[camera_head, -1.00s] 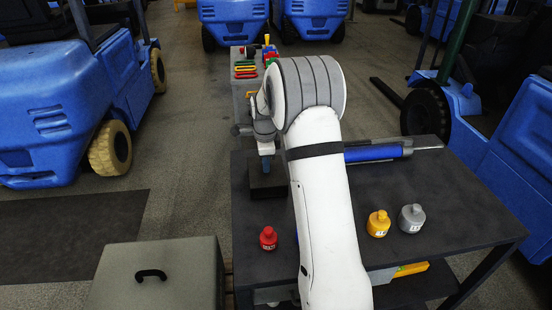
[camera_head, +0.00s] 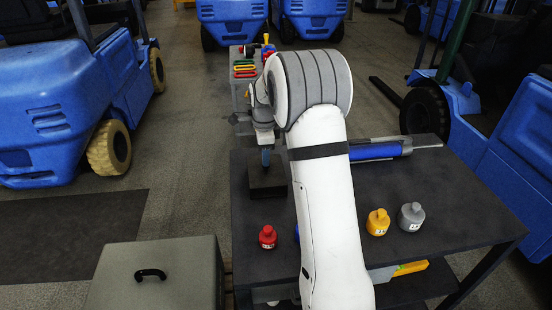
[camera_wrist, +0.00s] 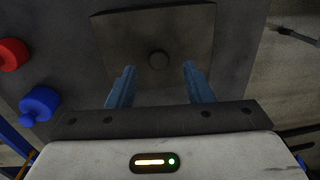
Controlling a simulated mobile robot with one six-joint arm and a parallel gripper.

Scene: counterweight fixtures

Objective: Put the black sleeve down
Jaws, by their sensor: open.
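A square dark block (camera_head: 268,183) stands on the dark table at its left side, and in the wrist view it is a flat square plate (camera_wrist: 190,30). A small round dark piece (camera_wrist: 158,58) is at the plate's middle; I cannot tell whether it is the black sleeve or a peg. No other black sleeve shows clearly. My gripper (camera_wrist: 158,76) has two blue fingers spread apart with nothing between them. In the head view my gripper (camera_head: 266,157) is just above the block, partly hidden by my arm.
The dark table (camera_head: 450,190) carries a red weight (camera_head: 268,237), a yellow weight (camera_head: 378,222), a grey weight (camera_head: 411,217) and a blue cylinder (camera_head: 375,151). A blue weight (camera_wrist: 38,103) is beside the red one. A grey box (camera_head: 190,275) stands left. The table's right side is clear.

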